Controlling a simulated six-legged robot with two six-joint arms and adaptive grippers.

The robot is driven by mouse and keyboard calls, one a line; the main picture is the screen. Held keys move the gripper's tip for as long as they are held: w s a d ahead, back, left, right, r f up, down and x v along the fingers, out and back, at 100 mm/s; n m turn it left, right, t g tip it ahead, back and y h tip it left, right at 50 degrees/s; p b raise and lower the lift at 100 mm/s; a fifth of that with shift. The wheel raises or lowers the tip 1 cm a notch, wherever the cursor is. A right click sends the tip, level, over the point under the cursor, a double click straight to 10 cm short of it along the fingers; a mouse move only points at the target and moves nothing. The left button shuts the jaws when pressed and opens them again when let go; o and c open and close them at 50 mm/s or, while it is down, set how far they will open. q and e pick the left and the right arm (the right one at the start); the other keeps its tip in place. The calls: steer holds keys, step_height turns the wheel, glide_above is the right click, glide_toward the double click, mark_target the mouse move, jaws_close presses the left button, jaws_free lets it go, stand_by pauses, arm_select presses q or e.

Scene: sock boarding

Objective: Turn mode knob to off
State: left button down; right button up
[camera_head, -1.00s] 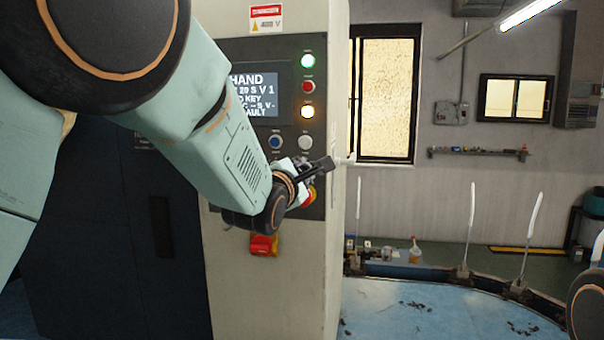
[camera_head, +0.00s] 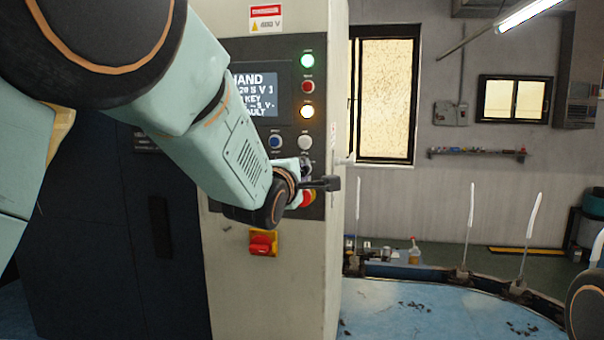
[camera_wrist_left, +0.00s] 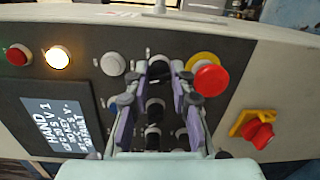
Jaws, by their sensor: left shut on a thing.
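The control panel (camera_head: 290,75) is on the pale machine cabinet. In the left wrist view, several black knobs stand in a row between the purple fingers of my left gripper (camera_wrist_left: 159,68). The gripper is shut on the black knob at the far end of the row, the mode knob (camera_wrist_left: 158,76) as far as I can tell. Its pointer and marks are hidden by the fingers. In the head view my left gripper (camera_head: 305,170) is at the panel's lower right, and my wrist covers the knobs. My right gripper is out of view.
A red mushroom button (camera_wrist_left: 210,80) is close beside the fingers. A red rotary switch on a yellow plate (camera_head: 263,243) sits below the panel. The display (camera_head: 257,95) and lit green and white lamps are above. A blue round table (camera_head: 420,310) stands at the right.

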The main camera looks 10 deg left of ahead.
arm_select(q)
steer(key=shift+f+m, duration=0.2)
steer(key=shift+m, duration=1.7)
steer(key=c, duration=1.5)
jaws_free()
steer(key=o, duration=0.3)
steer(key=shift+s+a+r, duration=0.15)
steer(key=shift+s+r, duration=0.05)
steer(key=shift+o, duration=0.2)
